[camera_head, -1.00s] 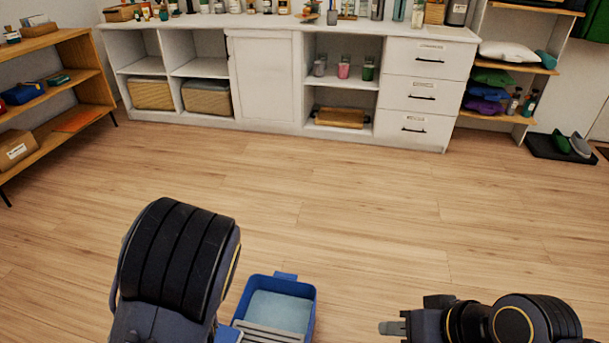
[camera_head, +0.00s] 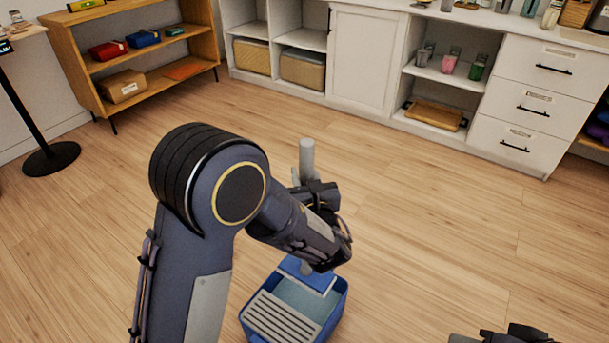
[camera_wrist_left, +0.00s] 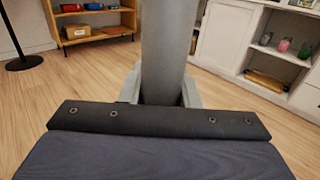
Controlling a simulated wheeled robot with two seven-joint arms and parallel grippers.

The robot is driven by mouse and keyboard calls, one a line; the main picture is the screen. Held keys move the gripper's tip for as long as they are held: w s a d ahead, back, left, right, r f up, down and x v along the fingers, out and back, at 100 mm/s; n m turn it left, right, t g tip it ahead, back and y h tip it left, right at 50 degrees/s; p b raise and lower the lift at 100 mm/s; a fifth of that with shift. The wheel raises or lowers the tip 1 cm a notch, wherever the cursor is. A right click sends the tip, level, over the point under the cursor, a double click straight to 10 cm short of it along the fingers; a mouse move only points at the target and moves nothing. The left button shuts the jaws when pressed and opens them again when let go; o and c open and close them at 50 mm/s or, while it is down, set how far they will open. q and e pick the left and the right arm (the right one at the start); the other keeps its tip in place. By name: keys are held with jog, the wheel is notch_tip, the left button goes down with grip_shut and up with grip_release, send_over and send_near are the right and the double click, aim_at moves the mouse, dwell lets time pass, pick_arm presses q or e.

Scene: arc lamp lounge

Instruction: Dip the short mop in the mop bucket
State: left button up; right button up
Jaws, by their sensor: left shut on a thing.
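The short mop (camera_head: 307,158) has a grey handle that stands roughly upright in the head view. My left gripper (camera_head: 309,192) is shut on this handle, which also fills the middle of the left wrist view (camera_wrist_left: 168,50). Below my wrist, a blue flat part with a pale edge, seemingly the mop head (camera_head: 318,280), lies over the far part of the blue mop bucket (camera_head: 340,308). I cannot tell whether it touches the water. The bucket's pale slotted wringer (camera_head: 280,318) is at its near side. My right gripper (camera_head: 468,339) is mostly cut off at the bottom edge.
A wooden shelf (camera_head: 150,60) stands at the far left, with a black stand base (camera_head: 52,158) near it. A white cabinet (camera_head: 368,65) runs along the back. The wooden floor (camera_head: 420,220) around the bucket is clear.

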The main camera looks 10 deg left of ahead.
pick_arm(q)
notch_tip(320, 180, down, 20)
jog(key=b, duration=1.2)
dwell(1.0)
notch_tip(320, 180, up, 17)
jog(key=p, duration=1.2)
jog(key=shift+p, duration=0.3)
jog(key=shift+r, duration=0.1)
dwell(0.5)
notch_tip(320, 180, up, 4)
jog(key=p, duration=0.3)
dwell(0.4)
